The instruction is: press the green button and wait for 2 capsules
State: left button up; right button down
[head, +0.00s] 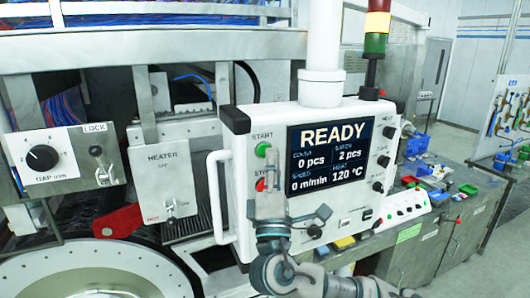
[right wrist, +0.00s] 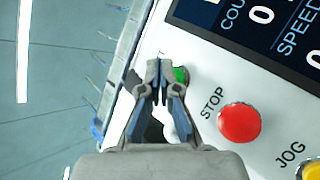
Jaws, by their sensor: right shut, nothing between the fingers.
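The green button (head: 263,149) sits under the START label on the white control panel (head: 240,215), left of the display (head: 333,155). The display reads READY, 0 pcs, batch 2 pcs, 0 m/min and 120 °C. No capsules are visible. My left gripper is not in view.
The red STOP button (right wrist: 239,122) is close beside my right fingers, and a yellow JOG button (right wrist: 312,170) lies farther right. A white handle (head: 218,195) runs along the panel's left side. A round metal drum rim (head: 60,280) is at lower left.

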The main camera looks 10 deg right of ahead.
jog(key=shift+w+d, duration=0.1)
jog(key=shift+w, duration=0.15)
jog(key=shift+a, duration=0.25)
